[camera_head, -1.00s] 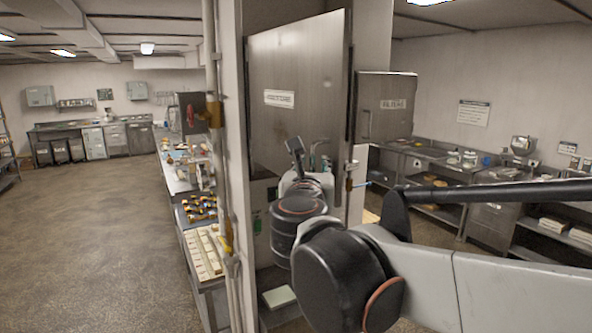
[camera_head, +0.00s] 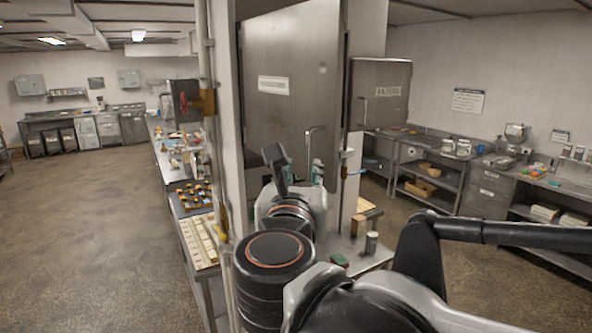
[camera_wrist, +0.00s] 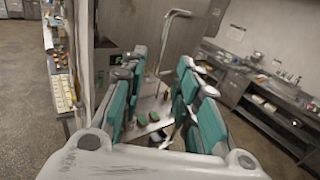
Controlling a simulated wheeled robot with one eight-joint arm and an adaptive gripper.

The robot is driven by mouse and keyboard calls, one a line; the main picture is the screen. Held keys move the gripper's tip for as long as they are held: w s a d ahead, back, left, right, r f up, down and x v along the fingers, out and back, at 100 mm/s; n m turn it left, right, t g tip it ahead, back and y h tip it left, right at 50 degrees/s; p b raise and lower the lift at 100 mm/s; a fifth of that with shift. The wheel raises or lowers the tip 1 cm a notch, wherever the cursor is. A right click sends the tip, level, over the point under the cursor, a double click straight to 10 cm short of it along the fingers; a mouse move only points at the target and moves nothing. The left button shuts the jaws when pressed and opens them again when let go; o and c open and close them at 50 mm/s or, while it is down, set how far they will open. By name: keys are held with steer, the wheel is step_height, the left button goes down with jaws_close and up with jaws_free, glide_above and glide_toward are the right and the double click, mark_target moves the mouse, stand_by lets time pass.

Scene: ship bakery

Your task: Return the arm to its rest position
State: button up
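My gripper (camera_head: 301,170) points away from me toward the tall grey metal cabinet, partly hidden behind my own wrist in the head view. In the wrist view my gripper (camera_wrist: 164,72) shows its teal-padded fingers spread apart, with nothing held between them. Through the gap I see a metal counter some way beyond. My arm is bent across the lower middle and right of the head view.
A post (camera_head: 222,120) stands close left of my arm. A work table with a pale tray (camera_head: 198,243) is left; open floor (camera_head: 90,230) lies beyond.

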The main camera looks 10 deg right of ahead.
steer(key=shift+s, duration=0.3)
steer(key=shift+a, duration=0.1)
